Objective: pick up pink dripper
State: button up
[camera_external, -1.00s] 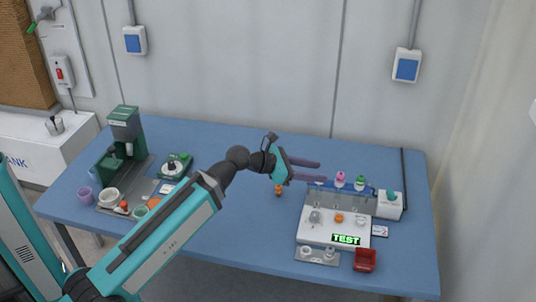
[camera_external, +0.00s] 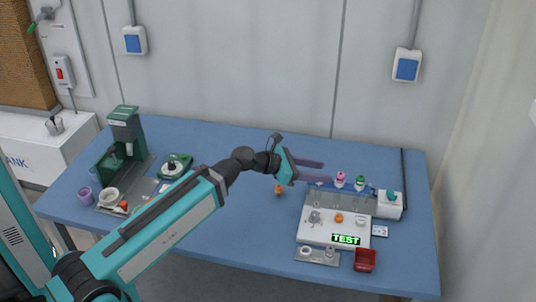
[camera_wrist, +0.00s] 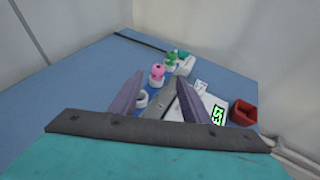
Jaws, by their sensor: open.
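The pink dripper (camera_external: 340,176) is a small pink-topped bottle at the back of the table, behind the white test station. In the wrist view the pink dripper (camera_wrist: 158,72) stands upright, ahead of and between my two fingers. My gripper (camera_external: 326,172) is open and empty, pointing right, with its fingertips just left of the dripper. In the wrist view my gripper (camera_wrist: 160,98) shows both purple-grey fingers spread apart. A white object (camera_wrist: 141,99) sits near the left finger, partly hidden by it.
A green-topped bottle (camera_external: 360,182) stands just right of the pink one. The white station (camera_external: 318,232) with a TEST display, a red bin (camera_external: 365,261) and a white box (camera_external: 390,207) are nearby. A small orange object (camera_external: 278,190) lies below my gripper. The mid-table is mostly clear.

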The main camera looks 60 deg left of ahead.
aim_at(338, 174)
jog(key=p, duration=0.4)
jog(key=shift+w+d+f, duration=0.1)
jog(key=shift+w, duration=0.1)
jog(key=shift+p+x, duration=0.4)
jog(key=shift+x, duration=1.15)
jog(key=shift+s+f, duration=0.1)
jog(key=shift+f, duration=0.1)
jog(key=shift+p+x, duration=0.5)
jog(key=shift+x, duration=2.1)
jog(key=shift+r, duration=0.1)
grip_shut()
